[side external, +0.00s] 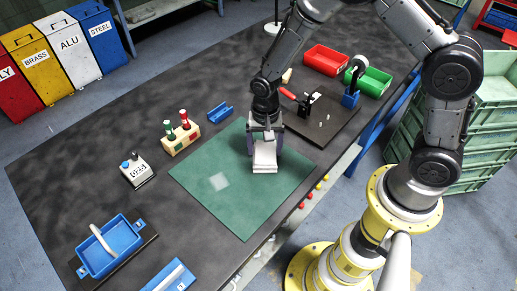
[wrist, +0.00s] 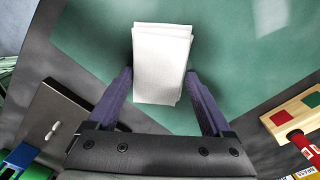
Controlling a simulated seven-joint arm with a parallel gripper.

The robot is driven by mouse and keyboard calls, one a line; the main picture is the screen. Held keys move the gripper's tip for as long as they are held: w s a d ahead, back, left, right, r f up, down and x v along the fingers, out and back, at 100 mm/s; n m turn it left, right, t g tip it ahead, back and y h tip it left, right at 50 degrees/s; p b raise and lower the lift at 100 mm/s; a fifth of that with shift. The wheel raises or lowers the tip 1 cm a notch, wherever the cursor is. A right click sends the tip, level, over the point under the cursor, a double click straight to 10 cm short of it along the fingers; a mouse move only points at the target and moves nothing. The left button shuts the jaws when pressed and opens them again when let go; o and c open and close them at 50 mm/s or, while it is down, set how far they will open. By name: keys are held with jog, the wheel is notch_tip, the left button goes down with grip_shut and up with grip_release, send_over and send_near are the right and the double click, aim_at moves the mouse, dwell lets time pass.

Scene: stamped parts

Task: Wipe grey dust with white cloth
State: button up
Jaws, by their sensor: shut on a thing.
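The white cloth (side external: 264,160) is a folded, layered block over the green mat (side external: 245,220). My gripper (side external: 265,136) points down and is shut on the cloth. In the wrist view the cloth (wrist: 160,65) sits between the two fingers (wrist: 158,82) and extends beyond them. I cannot tell whether its underside touches the mat. The grey dust (side external: 219,181) is a pale, squarish patch on the mat, left of and nearer the camera than the cloth. A pale patch of dust (wrist: 272,14) also shows at the wrist view's upper right.
A wooden block with red and green handled stamps (side external: 181,138) stands left of the mat. A counter (side external: 137,170) and a blue tray (side external: 110,245) lie farther left. A dark plate with a red-handled clamp (side external: 310,110) is to the right, before red (side external: 326,59) and green bins.

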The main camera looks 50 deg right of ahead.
jog(key=shift+w+a, duration=0.85)
jog(key=shift+a, duration=2)
jog(key=shift+w+a, duration=0.8)
jog(key=shift+a, duration=2)
jog(key=shift+w+a, duration=0.85)
jog(key=shift+a, duration=2)
notch_tip(320, 180, up, 8)
jog(key=shift+d, duration=0.1)
